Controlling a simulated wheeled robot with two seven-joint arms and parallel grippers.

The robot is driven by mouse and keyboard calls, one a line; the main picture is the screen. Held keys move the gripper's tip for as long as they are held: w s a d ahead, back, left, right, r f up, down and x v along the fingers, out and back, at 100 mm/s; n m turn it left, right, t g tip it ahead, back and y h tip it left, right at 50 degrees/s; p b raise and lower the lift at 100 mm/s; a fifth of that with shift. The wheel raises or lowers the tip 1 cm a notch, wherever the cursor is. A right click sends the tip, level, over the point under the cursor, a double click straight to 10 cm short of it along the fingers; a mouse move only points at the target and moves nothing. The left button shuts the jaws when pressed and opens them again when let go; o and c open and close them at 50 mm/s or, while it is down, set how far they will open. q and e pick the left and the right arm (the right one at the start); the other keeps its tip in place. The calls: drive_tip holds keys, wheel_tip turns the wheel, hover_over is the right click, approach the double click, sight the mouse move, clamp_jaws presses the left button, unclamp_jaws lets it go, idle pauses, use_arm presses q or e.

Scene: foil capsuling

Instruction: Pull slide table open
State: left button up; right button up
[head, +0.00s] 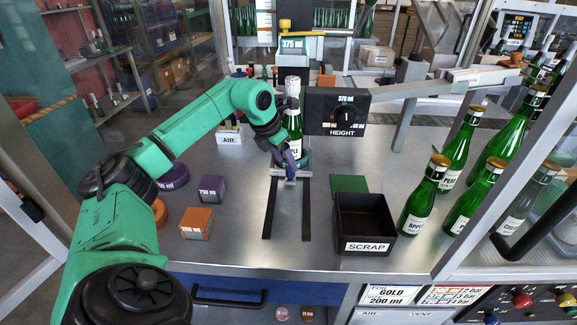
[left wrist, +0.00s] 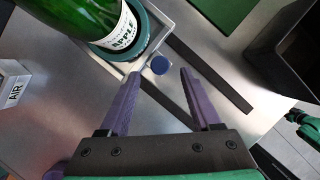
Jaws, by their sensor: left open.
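The slide table (left wrist: 172,42) is a light grey plate with a dark green round seat (left wrist: 153,30). A green bottle (head: 293,122) with a white label stands on it, and its lower part also shows in the left wrist view (left wrist: 95,18). A blue round knob (left wrist: 160,65) is at the plate's front edge. Two dark rails (head: 270,210) run from the plate toward the front. My left gripper (head: 290,160) has its purple fingers open, and in the left wrist view (left wrist: 160,76) the knob appears between and just beyond the fingertips. Contact cannot be seen. My right gripper is not seen.
A black scrap bin (head: 363,222) and a green pad (head: 349,184) are right of the rails. Orange (head: 196,223) and purple (head: 212,189) blocks are at the left. Several green bottles (head: 422,196) stand at the right. The worktop between the rails is clear.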

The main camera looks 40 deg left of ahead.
use_arm(q)
drive_tip(key=x, duration=0.4)
drive_tip(key=shift+r, duration=0.1)
clamp_jaws()
idle(1.3)
